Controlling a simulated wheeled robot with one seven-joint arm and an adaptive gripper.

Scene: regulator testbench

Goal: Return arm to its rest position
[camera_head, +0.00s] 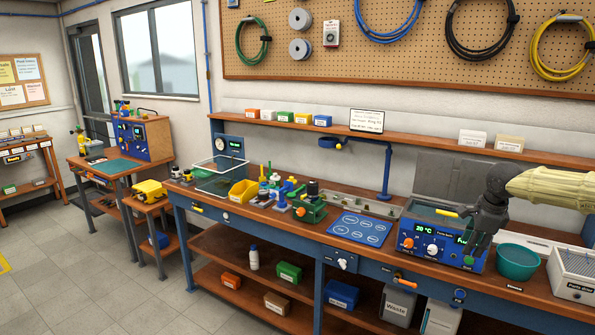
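My arm comes in from the right edge with a pale yellow link. My dark gripper (474,247) hangs at its end, pointing down in front of the blue bath unit (432,241) on the workbench. The gripper covers part of the unit's right display and front. The fingers overlap in this view, so I cannot tell whether they are open or shut. A yellow-tipped handle (446,212) shows just left of the gripper; I cannot tell whether the two touch.
A teal bowl (516,264) stands close right of the gripper, with a white box (574,276) beyond it. The raised grey lid (450,178) is behind. A blue mat (360,229) and several small parts occupy the bench to the left. A shelf (440,139) runs along the wall.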

